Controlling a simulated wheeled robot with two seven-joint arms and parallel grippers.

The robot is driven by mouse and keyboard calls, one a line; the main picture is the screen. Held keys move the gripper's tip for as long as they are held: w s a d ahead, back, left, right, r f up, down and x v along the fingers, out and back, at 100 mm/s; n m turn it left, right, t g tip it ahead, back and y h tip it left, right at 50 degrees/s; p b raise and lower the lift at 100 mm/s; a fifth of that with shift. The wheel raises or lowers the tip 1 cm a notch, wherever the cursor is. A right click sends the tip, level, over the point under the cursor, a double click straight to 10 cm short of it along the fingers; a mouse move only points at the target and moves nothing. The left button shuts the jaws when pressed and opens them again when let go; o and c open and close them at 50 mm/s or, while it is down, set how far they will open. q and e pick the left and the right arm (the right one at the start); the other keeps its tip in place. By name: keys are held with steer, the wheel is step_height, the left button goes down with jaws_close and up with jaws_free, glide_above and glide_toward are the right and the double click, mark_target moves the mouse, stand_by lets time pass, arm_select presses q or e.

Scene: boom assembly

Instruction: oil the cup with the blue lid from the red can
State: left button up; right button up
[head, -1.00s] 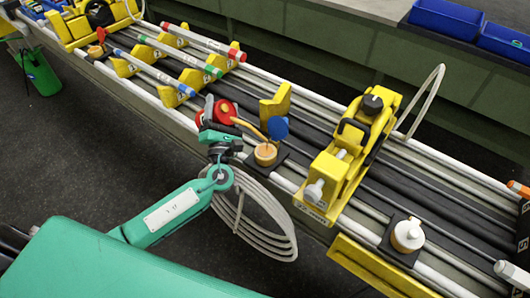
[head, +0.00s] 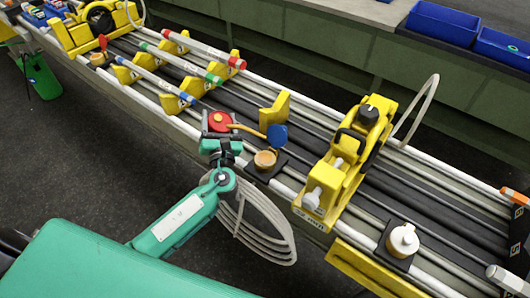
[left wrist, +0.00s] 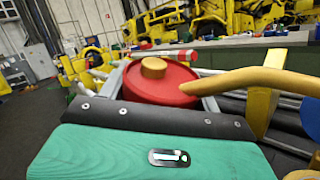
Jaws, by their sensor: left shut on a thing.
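My left gripper (head: 220,132) is shut on the red can (head: 217,119), which is roughly upright at the near edge of the rail bed. Its long orange spout points right, with its tip near the blue lid (head: 277,136) in the head view. The lid stands open above the cup (head: 265,157), which has an amber top and sits on a dark pad. The left wrist view shows the can's red top (left wrist: 160,88), its yellow cap (left wrist: 153,67) and the spout (left wrist: 265,80). My right gripper is out of view.
A yellow clamp unit (head: 345,165) with a white cable stands right of the cup. A white-topped cup (head: 403,239) sits further right. A small yellow bracket (head: 272,110) is behind the blue lid. Colored rods rest on yellow holders at the left. Coiled white hose (head: 255,215) hangs in front.

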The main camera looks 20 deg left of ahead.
mark_target(218, 114)
arm_select(q)
steer(key=shift+r+n+g+p, duration=1.3)
steer(key=shift+r+n+p, duration=0.9)
steer(key=shift+p, duration=1.9)
steer(key=shift+n+p, duration=0.3)
steer(key=shift+p, duration=0.2)
steer(key=shift+h, duration=0.4)
